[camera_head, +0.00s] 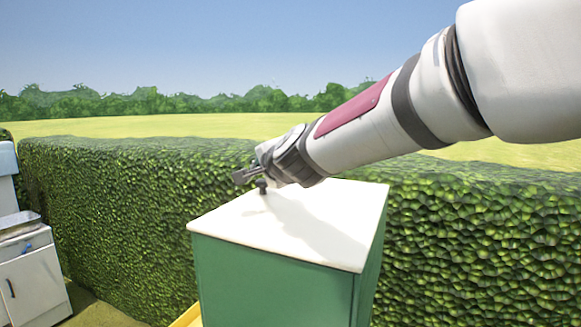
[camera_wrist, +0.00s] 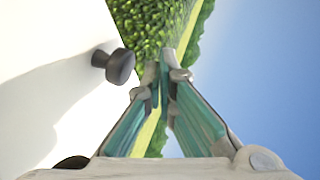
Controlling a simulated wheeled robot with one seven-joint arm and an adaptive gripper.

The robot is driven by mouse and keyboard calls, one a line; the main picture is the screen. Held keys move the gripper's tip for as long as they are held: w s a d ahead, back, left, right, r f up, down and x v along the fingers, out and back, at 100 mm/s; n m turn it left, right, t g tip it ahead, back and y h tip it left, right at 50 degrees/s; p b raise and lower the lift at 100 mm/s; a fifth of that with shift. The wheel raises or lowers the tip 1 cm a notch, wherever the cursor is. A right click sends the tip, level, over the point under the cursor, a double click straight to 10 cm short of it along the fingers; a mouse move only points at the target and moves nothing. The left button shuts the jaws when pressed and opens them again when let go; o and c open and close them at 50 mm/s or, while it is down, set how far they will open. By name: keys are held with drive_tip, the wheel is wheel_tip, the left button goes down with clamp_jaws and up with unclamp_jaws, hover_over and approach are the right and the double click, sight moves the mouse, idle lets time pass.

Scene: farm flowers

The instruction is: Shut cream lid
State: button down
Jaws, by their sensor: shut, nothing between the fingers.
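The cream lid (camera_head: 320,215) lies flat on top of a green box (camera_head: 270,278), and no gap shows between them in the head view. A small dark knob (camera_head: 262,187) stands on the lid near its far left part. The knob also shows in the wrist view (camera_wrist: 119,66), to the left of my fingers. My gripper (camera_head: 240,178) is above the lid beside the knob, with its fingers together and empty. In the wrist view the fingertips (camera_wrist: 165,66) meet, apart from the knob, and the lid (camera_wrist: 45,110) fills the left side.
A tall hedge (camera_head: 110,200) runs behind the box. A white cabinet (camera_head: 32,285) with a dark handle and a tray on top stands at the far left. A yellow thing (camera_head: 187,318) shows beside the box's lower left. Grass lies between cabinet and box.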

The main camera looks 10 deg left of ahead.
drive_tip(key=v, duration=1.2)
drive_tip(key=shift+f, duration=0.1)
